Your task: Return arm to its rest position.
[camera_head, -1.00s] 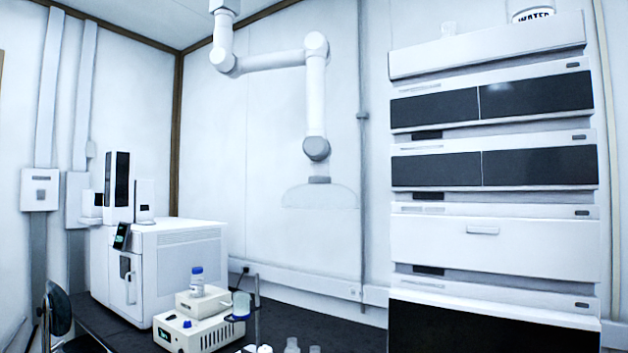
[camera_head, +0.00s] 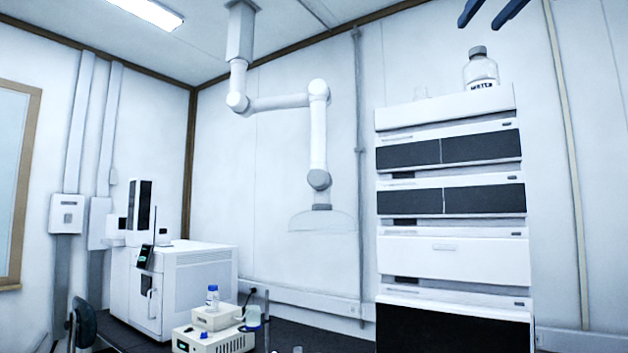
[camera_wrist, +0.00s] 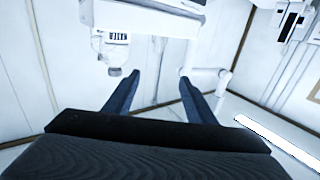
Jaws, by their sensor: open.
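My gripper (camera_head: 480,23) shows at the top right edge of the head view as two dark blue fingers, cut off by the frame. Its fingers are apart, with nothing between them, and it is up above the chromatography stack (camera_head: 446,244). In the wrist view my gripper (camera_wrist: 158,76) is open and empty. A clear bottle with a dark cap and a WATER label (camera_head: 481,72) stands upright on top of the stack, below and clear of the fingers. The bottle appears upside down in the wrist view (camera_wrist: 115,45). The rest of my arm is hidden.
A jointed fume extraction arm (camera_head: 318,130) hangs from the ceiling with a clear hood. A white instrument (camera_head: 190,285) stands on the dark bench at left, with a small box and blue-capped bottle (camera_head: 212,297) in front.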

